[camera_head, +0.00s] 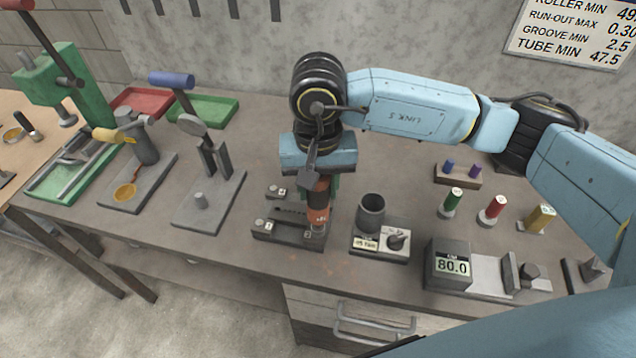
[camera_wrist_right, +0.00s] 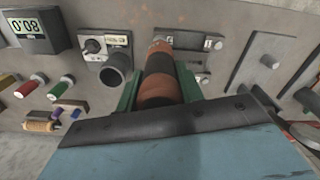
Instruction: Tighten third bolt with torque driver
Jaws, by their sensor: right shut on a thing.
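The torque driver (camera_head: 318,212), with orange and dark bands, is upright in my right gripper (camera_head: 319,186). The gripper is shut on it, and its green finger pads flank the driver in the right wrist view (camera_wrist_right: 158,88). The driver's lower end is at the front right corner of a dark bolted block (camera_head: 290,211) on the bench. The bolt there is hidden by the driver, and I cannot tell whether they touch. Pale bolt heads show on the block at the back left (camera_head: 275,190) and front left (camera_head: 260,223). My left gripper is not in view.
Right of the block stands a dark cup (camera_head: 371,212) with a labelled knob box (camera_head: 381,243). A gauge reading 80.0 (camera_head: 450,264) is farther right. Coloured plugs (camera_head: 492,209) stand behind it. A grey fixture (camera_head: 209,190) and a green press (camera_head: 78,90) are left.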

